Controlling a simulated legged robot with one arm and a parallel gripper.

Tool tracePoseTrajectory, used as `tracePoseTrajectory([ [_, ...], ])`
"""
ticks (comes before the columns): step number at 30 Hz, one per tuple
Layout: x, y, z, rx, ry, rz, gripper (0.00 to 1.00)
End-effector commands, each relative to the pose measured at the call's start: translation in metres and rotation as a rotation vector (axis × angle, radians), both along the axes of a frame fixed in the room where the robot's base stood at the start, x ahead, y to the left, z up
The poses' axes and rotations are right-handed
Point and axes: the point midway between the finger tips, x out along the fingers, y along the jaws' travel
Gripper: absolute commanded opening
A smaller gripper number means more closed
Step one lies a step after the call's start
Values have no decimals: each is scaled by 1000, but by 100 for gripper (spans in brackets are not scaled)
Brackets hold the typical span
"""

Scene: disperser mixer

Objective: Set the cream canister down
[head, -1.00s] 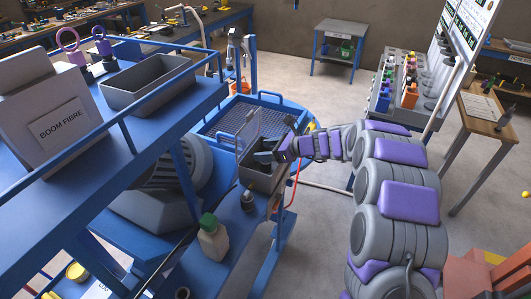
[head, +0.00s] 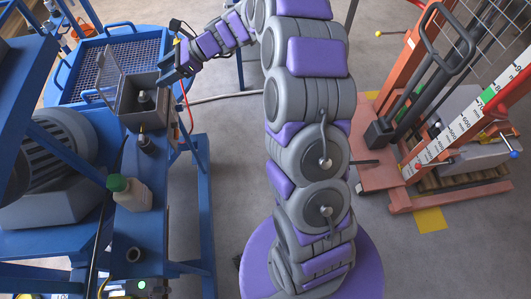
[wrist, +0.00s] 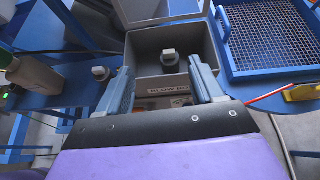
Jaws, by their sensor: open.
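A cream canister with a green cap (head: 131,191) stands upright on the blue bench, left of the arm. Its cream body also shows at the left edge of the wrist view (wrist: 30,72). My gripper (head: 168,72) is at the right rim of an open grey box (head: 129,101). In the wrist view my gripper (wrist: 160,68) has its jaws apart, with nothing between them. Beyond the fingertips, a dark bottle with a pale grey cap (wrist: 170,58) stands inside the box. The canister is apart from the gripper.
A clear raised lid (head: 108,74) stands at the box's left side. A blue mesh tray (head: 120,62) lies behind the box. An orange lift (head: 400,150) stands at the right, with open floor between.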

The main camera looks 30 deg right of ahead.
Motion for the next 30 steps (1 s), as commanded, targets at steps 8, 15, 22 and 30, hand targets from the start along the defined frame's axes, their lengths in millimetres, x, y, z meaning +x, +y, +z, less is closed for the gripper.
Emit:
tracePoseTrajectory([
  [8,-101,31,32,-208,-187,334,67],
  [15,-203,30,44,-419,-365,685,67],
  [22,-298,4,42,-598,-495,1027,67],
  [30,-394,-51,34,-782,-590,1421,67],
])
